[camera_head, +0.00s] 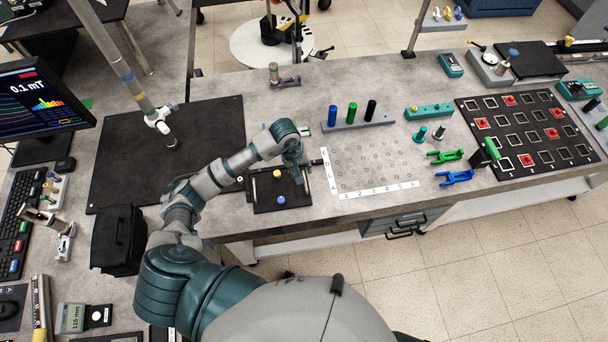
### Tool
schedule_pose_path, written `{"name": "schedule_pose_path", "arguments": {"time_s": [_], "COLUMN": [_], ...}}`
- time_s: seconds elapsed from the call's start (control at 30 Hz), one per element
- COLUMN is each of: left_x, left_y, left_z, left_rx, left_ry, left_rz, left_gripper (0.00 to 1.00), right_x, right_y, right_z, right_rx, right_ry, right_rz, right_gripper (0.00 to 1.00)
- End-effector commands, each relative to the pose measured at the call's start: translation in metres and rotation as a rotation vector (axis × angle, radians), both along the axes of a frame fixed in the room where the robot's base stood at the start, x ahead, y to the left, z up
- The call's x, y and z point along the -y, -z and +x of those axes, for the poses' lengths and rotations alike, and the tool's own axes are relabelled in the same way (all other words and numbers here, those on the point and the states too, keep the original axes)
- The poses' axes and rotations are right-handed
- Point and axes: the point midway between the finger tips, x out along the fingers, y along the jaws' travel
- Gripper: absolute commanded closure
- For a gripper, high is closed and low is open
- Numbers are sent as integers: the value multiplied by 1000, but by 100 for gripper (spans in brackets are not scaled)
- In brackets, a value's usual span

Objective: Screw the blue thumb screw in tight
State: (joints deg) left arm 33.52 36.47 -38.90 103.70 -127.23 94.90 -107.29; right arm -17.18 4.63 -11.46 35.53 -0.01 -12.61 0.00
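A small blue knob, which looks like the blue thumb screw (281,200), sits near the front edge of a black plate (262,203) on the bench. A yellow knob (277,174) sits behind it on the same fixture. My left gripper (301,178) points down over the right side of this fixture, to the right of the yellow knob and above and right of the blue one. It appears apart from the blue knob. Its fingers are too small and dark to tell whether they are open or shut. My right gripper is not in view.
A black box (118,238) stands front left.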

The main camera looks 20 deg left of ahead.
Motion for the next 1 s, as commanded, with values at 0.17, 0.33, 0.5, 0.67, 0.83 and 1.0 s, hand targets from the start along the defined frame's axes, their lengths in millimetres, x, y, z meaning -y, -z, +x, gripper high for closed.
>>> {"name": "schedule_pose_path", "arguments": {"time_s": [0.17, 0.33, 0.5, 0.67, 0.83, 1.0], "left_x": [6, 9, 10, 10, 10, 10], "left_y": [33, 50, 57, 57, 57, 56], "left_z": [3, 5, 6, 6, 6, 6], "left_rx": [-3, 0, 0, 0, 0, 0], "left_ry": [-1, -1, -1, -1, -1, -1], "left_rz": [-1, -1, -1, -1, -1, 0], "left_gripper": [60, 60, 60, 60, 90, 100], "right_x": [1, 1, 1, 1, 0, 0], "right_y": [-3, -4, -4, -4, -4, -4], "right_z": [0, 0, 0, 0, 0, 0], "right_rx": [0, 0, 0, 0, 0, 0], "right_ry": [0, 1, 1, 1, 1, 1], "right_rz": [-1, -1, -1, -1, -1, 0], "right_gripper": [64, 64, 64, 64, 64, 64]}}
